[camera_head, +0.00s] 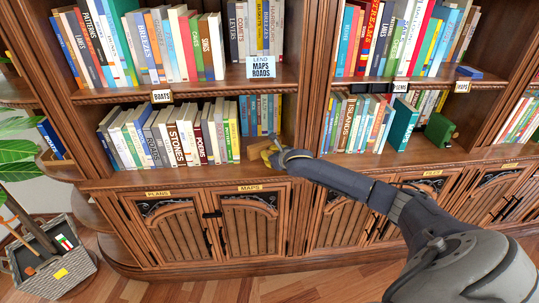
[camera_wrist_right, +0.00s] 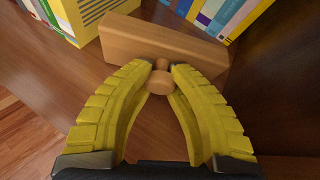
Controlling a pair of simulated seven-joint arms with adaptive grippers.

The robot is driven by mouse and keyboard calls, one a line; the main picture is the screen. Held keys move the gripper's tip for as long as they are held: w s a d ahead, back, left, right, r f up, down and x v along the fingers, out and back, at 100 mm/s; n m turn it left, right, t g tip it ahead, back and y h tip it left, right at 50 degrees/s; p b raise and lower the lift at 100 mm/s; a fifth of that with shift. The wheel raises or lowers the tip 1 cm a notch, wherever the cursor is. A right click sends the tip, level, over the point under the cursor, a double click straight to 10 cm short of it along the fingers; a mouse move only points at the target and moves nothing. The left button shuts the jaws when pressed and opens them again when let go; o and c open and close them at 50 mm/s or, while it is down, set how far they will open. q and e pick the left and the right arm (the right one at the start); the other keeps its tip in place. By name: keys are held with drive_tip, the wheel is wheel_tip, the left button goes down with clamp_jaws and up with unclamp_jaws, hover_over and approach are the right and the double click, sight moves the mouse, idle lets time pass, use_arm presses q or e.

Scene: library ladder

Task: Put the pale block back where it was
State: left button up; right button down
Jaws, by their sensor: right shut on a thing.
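The pale block (camera_wrist_right: 175,45) is a tan wooden bar with a round knob (camera_wrist_right: 159,83) on its near side, seen in the right wrist view. My right gripper (camera_wrist_right: 160,70) has its yellow fingertips closed around the knob's stem. The block is small and partly hidden by the gripper there. I cannot tell whether the block touches the shelf. My left gripper is not in view.
A row of books (camera_head: 172,137) stands left of the gripper, and blue books (camera_head: 262,115) stand behind it. An upright divider (camera_head: 310,90) is at its right. Shelf labels read Boats (camera_head: 162,96) and Lend Maps Roads (camera_head: 260,67). A potted plant (camera_head: 55,262) stands at the left.

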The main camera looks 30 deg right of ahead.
drive_tip(key=shift+f, duration=0.1)
drive_tip(key=c, duration=1.3)
unclamp_jaws()
